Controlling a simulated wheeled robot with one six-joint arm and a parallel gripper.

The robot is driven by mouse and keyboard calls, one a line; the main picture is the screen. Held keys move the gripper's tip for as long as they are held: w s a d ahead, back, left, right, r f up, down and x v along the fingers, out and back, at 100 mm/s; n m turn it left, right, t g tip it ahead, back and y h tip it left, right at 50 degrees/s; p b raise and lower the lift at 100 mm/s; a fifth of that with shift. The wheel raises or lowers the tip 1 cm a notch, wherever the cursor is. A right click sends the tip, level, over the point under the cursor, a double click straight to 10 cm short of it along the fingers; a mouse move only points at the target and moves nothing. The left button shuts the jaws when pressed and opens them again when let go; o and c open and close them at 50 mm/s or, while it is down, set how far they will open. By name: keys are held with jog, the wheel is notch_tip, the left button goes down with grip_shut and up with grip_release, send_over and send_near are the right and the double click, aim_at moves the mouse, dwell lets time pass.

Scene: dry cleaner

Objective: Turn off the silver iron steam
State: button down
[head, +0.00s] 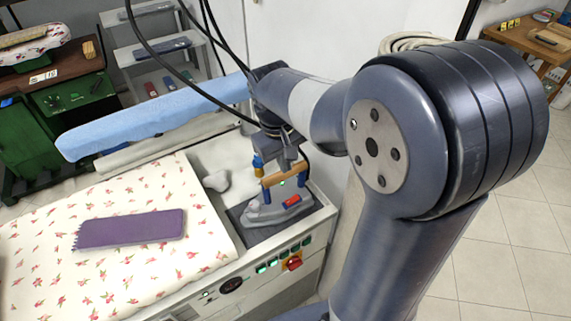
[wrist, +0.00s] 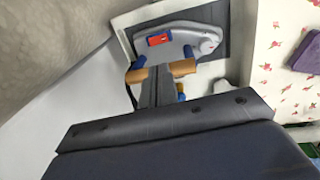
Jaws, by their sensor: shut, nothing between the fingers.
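The silver iron (head: 262,213) stands on a dark pad (head: 240,228) at the right end of the pressing table. It has a wooden handle (head: 287,175) on blue posts and a red switch (head: 291,202) on its body. In the wrist view the iron (wrist: 185,32) shows its red switch (wrist: 160,40) uncovered, beyond the handle (wrist: 183,67). My gripper (head: 284,163) is shut and empty, pointing down at the handle. In the wrist view its fingers (wrist: 157,72) cover the handle's middle; I cannot tell whether they touch it.
The table's front panel has green buttons and a red knob (head: 294,263) on yellow. A blue padded board (head: 150,115) lies behind. Dark cables hang near my arm.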

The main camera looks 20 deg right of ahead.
aim_at(296, 198)
jog(key=b, duration=0.1)
jog(key=d+b, duration=0.1)
jog(key=b, duration=0.1)
jog(key=shift+w+d+r, duration=0.2)
jog(key=shift+w, duration=0.2)
jog(key=f, duration=0.4)
jog(key=d+f, duration=0.1)
jog(key=f, duration=0.9)
jog(key=shift+w+d, duration=0.25)
jog(key=shift+d, duration=0.05)
